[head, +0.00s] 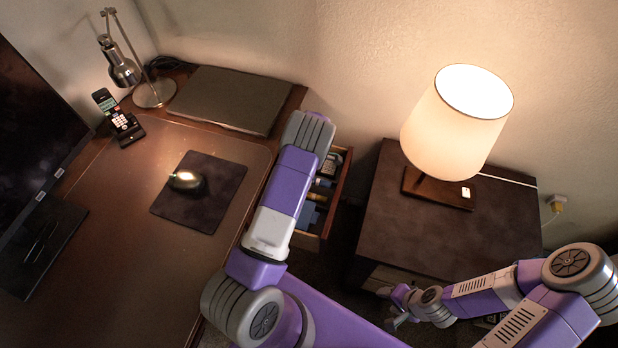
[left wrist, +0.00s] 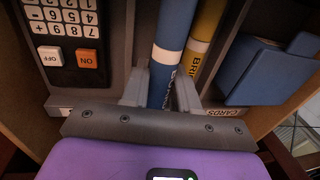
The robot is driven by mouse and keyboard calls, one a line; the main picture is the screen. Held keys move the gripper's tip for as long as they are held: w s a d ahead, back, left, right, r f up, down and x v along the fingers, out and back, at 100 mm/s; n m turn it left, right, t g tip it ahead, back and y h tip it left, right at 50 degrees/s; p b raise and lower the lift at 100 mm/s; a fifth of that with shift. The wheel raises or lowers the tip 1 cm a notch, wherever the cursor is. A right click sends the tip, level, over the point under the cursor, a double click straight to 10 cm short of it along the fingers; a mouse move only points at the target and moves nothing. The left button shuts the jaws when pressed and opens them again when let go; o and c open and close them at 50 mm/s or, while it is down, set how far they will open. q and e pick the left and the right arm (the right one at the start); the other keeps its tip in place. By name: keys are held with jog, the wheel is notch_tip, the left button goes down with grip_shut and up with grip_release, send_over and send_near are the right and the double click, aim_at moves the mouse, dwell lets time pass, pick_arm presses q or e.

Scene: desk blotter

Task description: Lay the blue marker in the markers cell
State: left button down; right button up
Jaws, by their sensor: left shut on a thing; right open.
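In the left wrist view the blue marker (left wrist: 172,35), with a white band, is between the two grey fingers of my left gripper (left wrist: 161,88), which is shut on it. It runs lengthwise beside a yellow marker (left wrist: 207,28) in a divided drawer compartment. I cannot tell whether the blue marker touches the compartment floor. In the head view my left arm reaches over the open drawer (head: 338,195) and hides its own gripper. My right gripper (head: 388,306) is open and empty, low beside the nightstand.
A calculator (left wrist: 65,35) lies in the compartment left of the markers. Blue cards (left wrist: 268,72) lie to the right, by a CARDS label (left wrist: 230,112). A lit lamp (head: 455,125) stands on the nightstand (head: 430,235).

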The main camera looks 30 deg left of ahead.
pick_arm(q)
jog(key=c, duration=0.8)
grip_release()
jog(key=shift+w+r, duration=0.1)
jog(key=shift+r, duration=0.2)
jog(key=r, duration=0.2)
jog(key=r+p, duration=0.1)
jog(key=r, duration=0.1)
jog(key=r+p, duration=0.1)
jog(key=r, duration=0.2)
jog(key=shift+w+a, duration=0.1)
jog(key=shift+w, duration=0.3)
